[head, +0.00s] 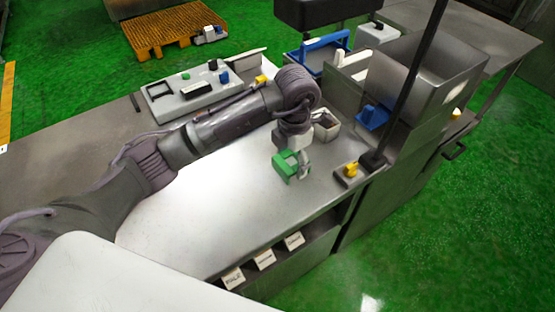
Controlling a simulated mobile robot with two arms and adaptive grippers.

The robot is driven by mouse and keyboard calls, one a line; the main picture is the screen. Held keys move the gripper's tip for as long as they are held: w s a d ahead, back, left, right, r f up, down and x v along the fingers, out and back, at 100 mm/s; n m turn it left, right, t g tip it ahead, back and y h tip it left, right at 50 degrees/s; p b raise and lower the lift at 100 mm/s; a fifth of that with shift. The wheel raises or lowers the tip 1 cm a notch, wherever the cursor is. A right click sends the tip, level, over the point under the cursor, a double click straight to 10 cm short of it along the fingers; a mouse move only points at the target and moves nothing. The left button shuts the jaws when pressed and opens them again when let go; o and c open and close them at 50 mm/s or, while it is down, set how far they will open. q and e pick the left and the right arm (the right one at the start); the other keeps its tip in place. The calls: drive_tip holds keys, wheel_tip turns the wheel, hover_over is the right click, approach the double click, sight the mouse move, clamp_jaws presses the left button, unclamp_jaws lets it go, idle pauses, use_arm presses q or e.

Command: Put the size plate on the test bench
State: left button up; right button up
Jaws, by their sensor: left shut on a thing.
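My left arm reaches in from the left over the steel test bench (215,225). Its gripper (297,168) points down above the right half of the bench. It is shut on a small green, notched block-like piece (284,164), which looks like the size plate, though no marking can be read. The fingers partly hide this piece. I cannot tell whether its underside touches the bench top. My right gripper is not in view.
A light grey panel device (170,106) stands at the bench's back left. A small open box (327,127) and a yellow-topped block (348,172) stand near the gripper. A dark post (409,85) and a steel hopper (432,75) are at right. The bench's front middle is clear.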

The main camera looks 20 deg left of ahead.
sight(282, 154)
use_arm(q)
drive_tip(key=a+f, duration=0.1)
drive_tip(key=w+a, duration=0.1)
drive_tip(key=shift+a+f+p, duration=0.3)
drive_tip(key=shift+a+f, duration=0.1)
wheel_tip(282, 154, down, 4)
drive_tip(key=shift+r+p, duration=0.2)
drive_tip(key=shift+p, duration=0.5)
drive_tip(key=shift+f, duration=0.25)
drive_tip(key=shift+f, duration=0.1)
drive_tip(key=o, duration=1.2)
